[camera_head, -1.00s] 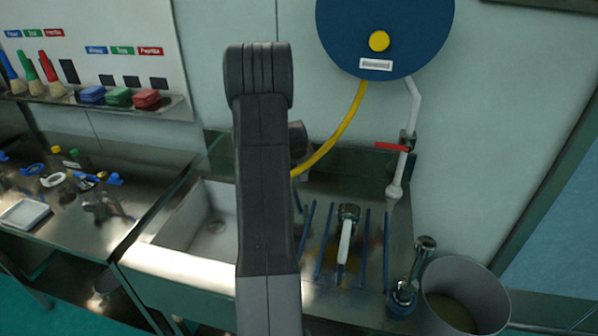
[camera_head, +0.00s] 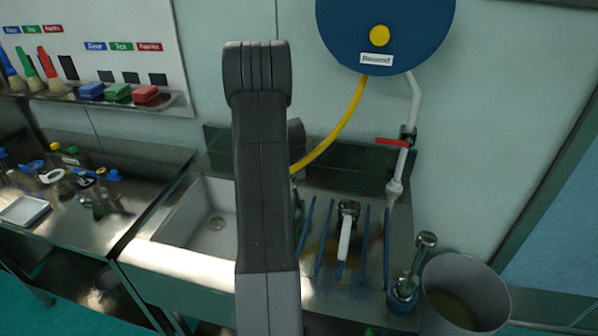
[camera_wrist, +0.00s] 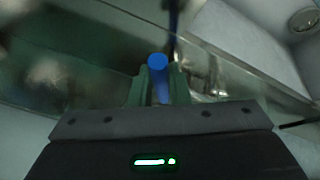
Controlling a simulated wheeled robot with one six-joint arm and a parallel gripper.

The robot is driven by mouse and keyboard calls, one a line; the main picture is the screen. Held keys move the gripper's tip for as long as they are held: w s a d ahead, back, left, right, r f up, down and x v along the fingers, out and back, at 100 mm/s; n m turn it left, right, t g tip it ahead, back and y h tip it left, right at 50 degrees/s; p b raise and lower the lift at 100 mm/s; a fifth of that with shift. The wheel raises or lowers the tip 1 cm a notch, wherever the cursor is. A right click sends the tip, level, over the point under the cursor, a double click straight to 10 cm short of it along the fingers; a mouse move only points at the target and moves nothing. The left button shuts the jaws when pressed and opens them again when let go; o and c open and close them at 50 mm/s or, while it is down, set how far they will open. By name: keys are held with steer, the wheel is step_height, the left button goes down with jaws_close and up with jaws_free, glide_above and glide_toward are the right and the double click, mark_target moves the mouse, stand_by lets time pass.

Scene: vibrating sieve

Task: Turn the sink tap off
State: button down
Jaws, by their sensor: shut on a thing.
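The steel sink (camera_head: 172,258) is left of my arm in the head view, with its round drain visible. In the wrist view, the sink basin (camera_wrist: 240,45) fills the upper right. My gripper (camera_wrist: 160,86) has green fingers shut on a blue handle (camera_wrist: 158,62), whose round end shows between them. It looks like the tap handle, with a dark blue rod or pipe above it. In the head view my arm hides the tap and my gripper. I cannot make out running water.
A blue hose reel (camera_head: 350,30) hangs on the wall, with a yellow hose (camera_head: 345,125) passing behind my arm. A red valve lever (camera_head: 391,141) sits on a white pipe. Right are blue rack bars (camera_head: 387,250) and a grey bin (camera_head: 428,300). A cluttered bench (camera_head: 90,225) stands left.

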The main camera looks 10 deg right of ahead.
steer(key=shift+a+f+m+h+b, duration=0.3)
steer(key=shift+a+m+b, duration=0.5)
steer(key=shift+b, duration=1.3)
steer(key=shift+a+r+m+b, duration=0.3)
steer(key=shift+m+b, duration=0.1)
steer(key=shift+b, duration=0.15)
steer(key=c, duration=1.4)
jaws_free()
steer(key=shift+o, duration=0.2)
steer(key=b+v, duration=0.1)
steer(key=v, duration=1.2)
steer(key=shift+a+r+b, duration=0.25)
steer(key=shift+r+b, duration=0.05)
steer(key=shift+r, duration=0.1)
steer(key=shift+w, duration=0.1)
